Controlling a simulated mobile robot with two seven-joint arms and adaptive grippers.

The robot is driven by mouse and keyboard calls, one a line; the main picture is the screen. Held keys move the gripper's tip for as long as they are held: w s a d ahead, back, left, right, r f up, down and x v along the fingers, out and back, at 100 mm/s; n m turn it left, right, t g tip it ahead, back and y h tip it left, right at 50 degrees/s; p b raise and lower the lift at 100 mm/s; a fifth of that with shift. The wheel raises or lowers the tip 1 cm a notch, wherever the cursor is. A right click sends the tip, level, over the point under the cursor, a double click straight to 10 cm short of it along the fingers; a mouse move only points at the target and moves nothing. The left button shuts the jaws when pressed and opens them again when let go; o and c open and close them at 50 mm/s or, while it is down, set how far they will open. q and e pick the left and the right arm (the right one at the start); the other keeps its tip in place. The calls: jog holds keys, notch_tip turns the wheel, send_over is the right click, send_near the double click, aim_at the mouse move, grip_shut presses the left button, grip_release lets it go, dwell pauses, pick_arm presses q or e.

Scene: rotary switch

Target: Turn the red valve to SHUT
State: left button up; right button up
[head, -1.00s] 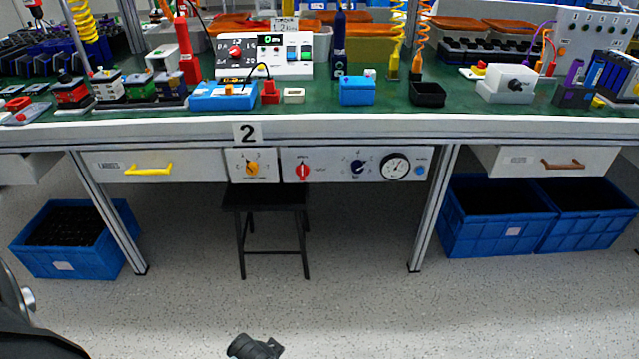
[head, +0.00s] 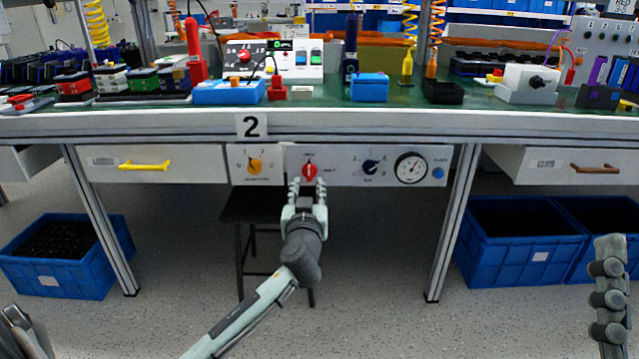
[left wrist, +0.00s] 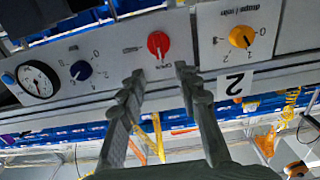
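The red valve (head: 309,170) is a round red knob on the white panel (head: 335,176) under the bench's front edge. Its bar stands upright, toward the small label above it; another small label is at its right. The lettering is too small to read surely. My left gripper (head: 307,186) is just below and in front of the valve. In the left wrist view, its two fingers (left wrist: 163,82) are spread and empty, and the red valve (left wrist: 158,44) lies beyond the fingertips, apart from them. Part of my right gripper (head: 608,290) shows at the right edge; its opening is unclear.
A yellow-orange knob (head: 254,166) is left of the valve; a dark blue knob (head: 370,167) and a gauge (head: 410,168) are right. A black stool (head: 252,207) stands below the panel. Drawers flank it. Blue crates (head: 520,240) stand on the floor.

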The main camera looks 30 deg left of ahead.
aim_at(309, 170)
pick_arm(q)
jog(key=x, duration=0.7)
jog(key=shift+c, duration=0.6)
grip_shut()
